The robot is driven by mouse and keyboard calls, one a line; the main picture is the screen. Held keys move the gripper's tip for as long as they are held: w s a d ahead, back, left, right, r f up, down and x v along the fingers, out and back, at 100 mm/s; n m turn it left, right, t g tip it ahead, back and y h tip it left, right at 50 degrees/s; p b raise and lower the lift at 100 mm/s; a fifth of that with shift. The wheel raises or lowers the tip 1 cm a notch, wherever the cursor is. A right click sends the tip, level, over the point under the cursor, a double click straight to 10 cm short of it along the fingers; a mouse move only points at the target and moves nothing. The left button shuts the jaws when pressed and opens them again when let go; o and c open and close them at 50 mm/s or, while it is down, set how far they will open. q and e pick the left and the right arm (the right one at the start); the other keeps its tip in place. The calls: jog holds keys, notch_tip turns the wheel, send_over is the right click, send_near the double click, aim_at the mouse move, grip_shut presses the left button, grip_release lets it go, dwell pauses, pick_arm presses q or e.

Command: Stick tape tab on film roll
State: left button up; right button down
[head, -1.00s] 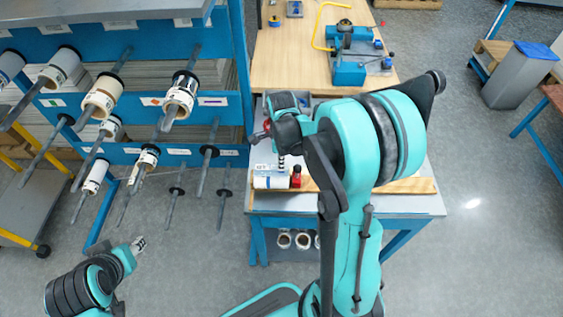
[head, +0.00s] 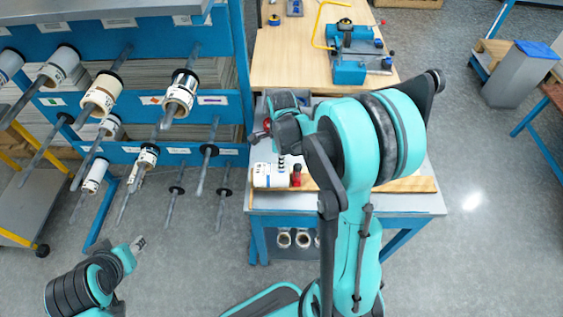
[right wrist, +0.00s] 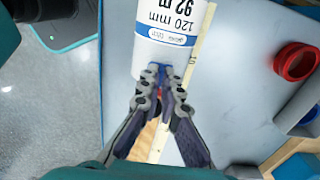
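The white film roll (head: 266,176) lies near the front left of the workbench, and its printed label shows in the right wrist view (right wrist: 172,22) with a blue band. My right gripper (right wrist: 161,72) is at the roll's edge. Its fingers are closed together with a small blue piece, seemingly the tape tab (right wrist: 156,69), between the tips. Whether the tab touches the roll I cannot tell. In the head view my right gripper (head: 281,161) points down, partly hidden by its wrist. My left gripper (head: 138,244) is far off at the lower left, too small to tell its state.
A red ring (right wrist: 297,62) lies on the bench. A wooden strip (head: 405,185) runs along the front. A rack with rolls on rods (head: 103,95) stands left. A blue device (head: 350,70) sits on the rear table.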

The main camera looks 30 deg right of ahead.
jog(key=c, duration=1.6)
grip_release()
jog(key=shift+c, duration=0.2)
notch_tip(320, 180, up, 12)
jog(key=s+a+n+t, duration=0.3)
jog(key=s+a+n, duration=0.2)
jog(key=n, duration=0.7)
jog(key=s+a+n+t, duration=0.4)
jog(key=s+a+n, duration=0.1)
jog(key=n, duration=0.7)
jog(key=shift+s+a+b, duration=0.3)
jog(key=shift+s+b, duration=0.15)
jog(key=shift+s, duration=0.05)
